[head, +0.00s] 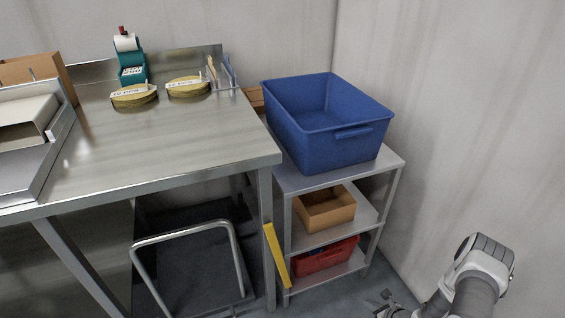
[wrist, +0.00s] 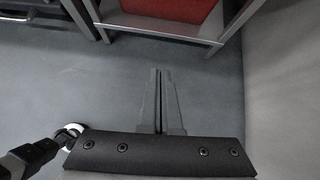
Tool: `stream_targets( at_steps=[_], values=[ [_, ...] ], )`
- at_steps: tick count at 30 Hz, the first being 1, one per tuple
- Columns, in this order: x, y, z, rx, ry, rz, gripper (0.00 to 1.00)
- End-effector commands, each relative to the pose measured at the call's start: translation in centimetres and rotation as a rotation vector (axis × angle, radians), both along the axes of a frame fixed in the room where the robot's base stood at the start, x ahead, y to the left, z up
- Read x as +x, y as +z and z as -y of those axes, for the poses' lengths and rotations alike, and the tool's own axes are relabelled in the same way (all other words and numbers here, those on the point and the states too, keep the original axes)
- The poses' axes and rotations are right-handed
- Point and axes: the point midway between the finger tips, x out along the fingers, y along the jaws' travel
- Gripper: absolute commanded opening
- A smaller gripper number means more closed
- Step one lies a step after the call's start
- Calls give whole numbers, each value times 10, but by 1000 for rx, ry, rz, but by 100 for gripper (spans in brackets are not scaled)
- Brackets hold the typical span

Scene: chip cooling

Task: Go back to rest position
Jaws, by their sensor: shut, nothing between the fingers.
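My gripper (wrist: 158,75) points down at the grey floor in the wrist view. Its two fingers lie together, shut, with nothing between them. In the head view my arm is at the lower right, beside the wall, and only a small dark part of the gripper end (head: 388,303) shows at the bottom edge. The gripper is low, in front of and to the right of the metal shelf rack (head: 337,232), and apart from it.
A blue bin (head: 318,150) stands on the rack, above a cardboard box (head: 325,222) and a red bin (head: 325,256); the red bin also shows in the wrist view (wrist: 172,9). A steel table (head: 165,150) and a cart (head: 180,240) are left. Right is a wall (head: 455,130).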

Motion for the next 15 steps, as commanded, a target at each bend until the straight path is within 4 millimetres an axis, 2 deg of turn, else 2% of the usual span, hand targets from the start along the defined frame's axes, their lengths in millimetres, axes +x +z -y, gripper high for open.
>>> stream_targets(
  at_steps=[1,6,12,15],
  values=[
    [18,24,1,-22,51,34,0],
    [53,89,-7,-77,223,112,0],
    [85,178,-30,-160,464,208,0],
    [94,222,-45,-207,587,252,0]
  ],
)
